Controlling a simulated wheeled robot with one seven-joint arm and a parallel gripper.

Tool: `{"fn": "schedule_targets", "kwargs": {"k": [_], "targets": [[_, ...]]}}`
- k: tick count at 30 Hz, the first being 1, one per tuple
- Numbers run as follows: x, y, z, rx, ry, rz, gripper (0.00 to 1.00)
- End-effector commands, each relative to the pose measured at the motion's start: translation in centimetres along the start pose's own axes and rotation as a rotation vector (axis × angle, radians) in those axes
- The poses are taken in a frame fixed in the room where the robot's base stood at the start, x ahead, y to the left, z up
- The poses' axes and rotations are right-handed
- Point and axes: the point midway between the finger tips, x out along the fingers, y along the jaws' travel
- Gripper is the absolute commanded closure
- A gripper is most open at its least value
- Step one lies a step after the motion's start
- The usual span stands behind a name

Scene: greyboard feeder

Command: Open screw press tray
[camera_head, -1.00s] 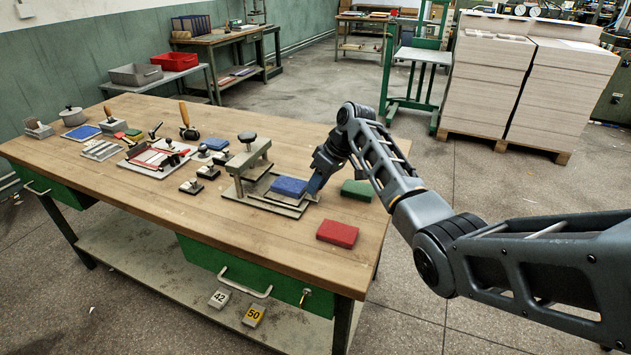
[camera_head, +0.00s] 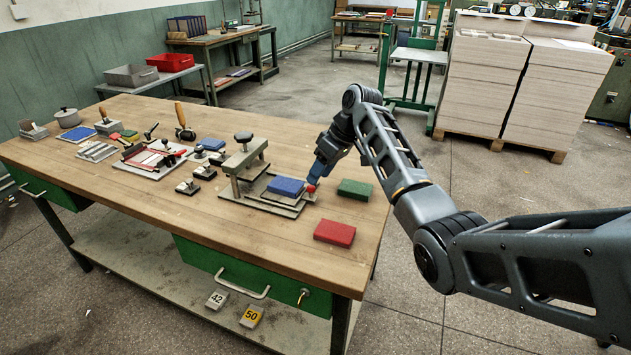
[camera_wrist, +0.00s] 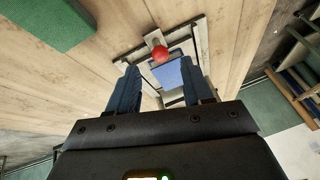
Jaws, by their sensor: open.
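The screw press (camera_head: 247,165) stands on the wooden workbench with its tray (camera_head: 267,191) out to the right of its frame. A blue block (camera_head: 286,186) lies on the tray. A red ball knob (camera_head: 311,189) sits at the tray's right end. My gripper (camera_head: 315,177) is close to the knob, above and beside it. In the wrist view the red knob (camera_wrist: 160,54) shows just beyond the gap between my open fingers (camera_wrist: 160,85), with the blue block (camera_wrist: 172,75) behind it. Nothing is held. Contact with the knob cannot be told.
A red block (camera_head: 334,232) and a green block (camera_head: 355,189) lie on the bench (camera_head: 130,190) near the press. Several stamps and tools stand to its left. The bench's right edge is close to the arm.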

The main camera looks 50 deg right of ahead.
Motion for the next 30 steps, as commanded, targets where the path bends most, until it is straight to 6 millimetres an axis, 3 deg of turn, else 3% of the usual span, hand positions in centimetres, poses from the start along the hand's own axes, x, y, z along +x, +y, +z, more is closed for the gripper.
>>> {"fn": "schedule_targets", "kwargs": {"k": [3, 9, 30], "targets": [[-1.8, 0.0, 0.0, 0.0, 0.002, 0.002, 0.5], [-3.5, 0.0, 0.0, 0.0, 0.001, 0.001, 0.5], [-3.6, 0.0, 0.0, 0.001, -0.001, 0.0, 0.5]]}}
